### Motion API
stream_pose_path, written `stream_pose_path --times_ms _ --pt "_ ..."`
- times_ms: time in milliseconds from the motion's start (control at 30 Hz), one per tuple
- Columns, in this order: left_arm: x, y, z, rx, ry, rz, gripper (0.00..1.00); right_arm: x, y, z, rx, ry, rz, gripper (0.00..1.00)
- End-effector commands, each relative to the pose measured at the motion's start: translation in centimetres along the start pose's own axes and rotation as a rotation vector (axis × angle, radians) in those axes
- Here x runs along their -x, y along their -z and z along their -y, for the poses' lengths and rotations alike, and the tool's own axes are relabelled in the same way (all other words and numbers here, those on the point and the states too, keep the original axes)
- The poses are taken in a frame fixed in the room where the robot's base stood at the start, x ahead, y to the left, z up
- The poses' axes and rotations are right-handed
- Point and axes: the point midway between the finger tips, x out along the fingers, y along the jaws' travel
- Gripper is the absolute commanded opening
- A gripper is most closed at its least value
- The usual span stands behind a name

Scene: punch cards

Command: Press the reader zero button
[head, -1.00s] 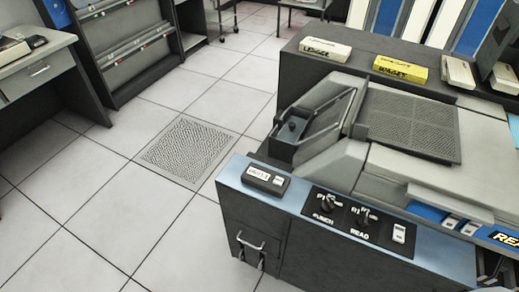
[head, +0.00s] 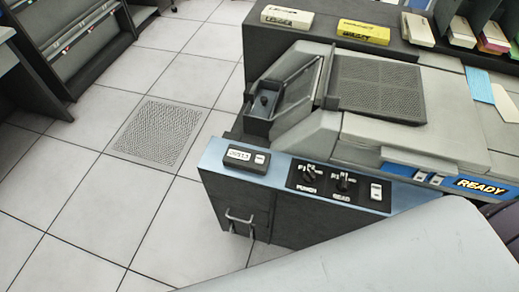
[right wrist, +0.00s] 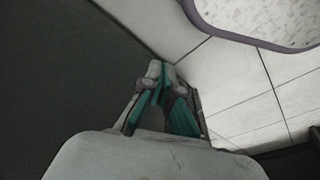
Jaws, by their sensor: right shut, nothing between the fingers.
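The card reader (head: 400,135) stands at the right of the head view, with a lit-looking READY label (head: 480,186). On its blue front ledge sits a small dark counter box (head: 243,157) with a white number display (head: 238,154) and a small pale button (head: 259,158) at its right end. Which button is the zero button is not readable. My right gripper (right wrist: 157,70), with teal fingers, shows only in the right wrist view. It is shut and empty, above floor tiles and beside a dark surface, touching no button that I can see. My left gripper is not in view.
A black panel with two knobs (head: 310,175) and a white rocker switch (head: 376,191) lies right of the counter box. A white box (head: 287,17) and a yellow box (head: 363,32) stand on the dark cabinet behind. Open tiled floor (head: 80,220) lies left.

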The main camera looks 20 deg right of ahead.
Motion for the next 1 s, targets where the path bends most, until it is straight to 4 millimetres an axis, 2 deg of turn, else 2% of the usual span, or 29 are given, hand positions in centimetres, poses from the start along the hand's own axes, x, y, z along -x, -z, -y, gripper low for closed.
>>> stream_pose_path --times_ms 33,100,167,300,500,633,700,800,900,1000 --pt "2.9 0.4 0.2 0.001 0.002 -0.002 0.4 3.6 3.8 0.8 -0.068 0.019 -0.034 0.0" --pt "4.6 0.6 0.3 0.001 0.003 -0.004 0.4 6.4 7.7 1.9 -0.168 0.049 -0.065 0.0" --pt "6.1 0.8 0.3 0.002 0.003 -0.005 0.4 9.1 10.9 2.9 -0.251 0.08 -0.087 0.0" --pt "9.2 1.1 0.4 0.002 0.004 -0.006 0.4 15.6 17.3 5.5 -0.423 0.164 -0.12 0.0" --pt "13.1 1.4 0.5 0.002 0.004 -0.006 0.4 24.8 24.0 9.2 -0.615 0.288 -0.13 0.0" --pt "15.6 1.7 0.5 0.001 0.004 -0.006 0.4 30.8 27.4 11.5 -0.729 0.371 -0.114 0.0" --pt "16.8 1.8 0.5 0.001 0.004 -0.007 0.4 33.5 29.8 12.5 -0.848 0.432 -0.098 0.0" --pt "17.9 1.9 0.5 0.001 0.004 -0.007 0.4 35.4 33.4 13.2 -1.115 0.531 -0.043 0.0" --pt "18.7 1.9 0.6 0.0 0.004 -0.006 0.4 37.0 36.3 13.6 -1.333 0.607 0.015 0.0" --pt "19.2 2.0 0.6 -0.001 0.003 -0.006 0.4 38.0 38.1 13.6 -1.484 0.656 0.064 0.0"
